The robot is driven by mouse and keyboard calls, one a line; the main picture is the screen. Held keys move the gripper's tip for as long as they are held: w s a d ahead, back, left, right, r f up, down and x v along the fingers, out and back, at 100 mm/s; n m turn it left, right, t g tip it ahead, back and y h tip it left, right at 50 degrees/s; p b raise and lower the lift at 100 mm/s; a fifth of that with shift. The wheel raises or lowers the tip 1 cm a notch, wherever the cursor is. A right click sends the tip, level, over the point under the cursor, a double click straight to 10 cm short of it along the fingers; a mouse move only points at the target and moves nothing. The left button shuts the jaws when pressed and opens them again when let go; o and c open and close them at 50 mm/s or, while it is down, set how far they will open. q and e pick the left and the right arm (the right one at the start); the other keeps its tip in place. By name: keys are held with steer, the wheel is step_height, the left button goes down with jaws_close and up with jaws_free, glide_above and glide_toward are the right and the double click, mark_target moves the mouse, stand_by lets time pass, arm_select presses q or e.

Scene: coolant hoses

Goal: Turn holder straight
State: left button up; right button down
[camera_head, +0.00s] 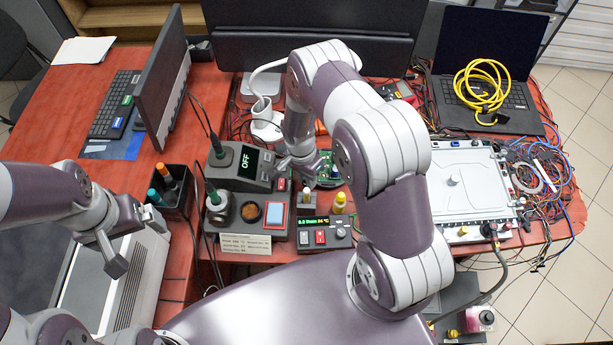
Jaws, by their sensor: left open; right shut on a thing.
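My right gripper (298,172) points down over the middle of the bench, beside a green circuit board (326,174). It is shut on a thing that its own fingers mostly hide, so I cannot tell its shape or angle. I cannot make out for sure which thing is the holder. My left gripper (112,258) is open and empty at the left, over a grey-white box (135,285) and away from the bench instruments.
A station with an "OFF" display (246,163) stands left of my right gripper. A display unit (322,234) stands in front of it. A black cup (172,195) holds orange and teal handles. A silver case (450,185) and tangled wires (540,180) crowd the right.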

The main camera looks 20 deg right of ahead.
steer(key=shift+s+n, duration=0.1)
steer(key=shift+n, duration=0.2)
steer(key=shift+s+d+n, duration=0.25)
steer(key=shift+s+n, duration=0.15)
steer(key=shift+n, duration=0.25)
steer(key=shift+s+d+n, duration=0.2)
steer(key=shift+s+n, duration=0.2)
steer(key=shift+n, duration=0.25)
steer(key=shift+s+d+r+n+h+b, duration=0.15)
steer(key=shift+s+d+n+b, duration=0.2)
steer(key=shift+n, duration=0.25)
steer(key=shift+s+d+f+n+h+b, duration=0.15)
steer(key=shift+s+d+n+b, duration=0.15)
steer(key=shift+n, duration=0.3)
steer(key=shift+s+r+t, duration=0.1)
steer(key=shift+t, duration=0.2)
steer(key=c, duration=1.1)
jaws_free()
steer(key=shift+s, duration=0.1)
steer(key=shift+r, duration=0.4)
steer(key=r, duration=0.4)
steer(key=a+r, duration=0.1)
steer(key=r, duration=0.6)
steer(key=shift+w+a+r+b, duration=0.15)
steer(key=shift+w+r+b, duration=0.15)
steer(key=shift+w+r, duration=0.1)
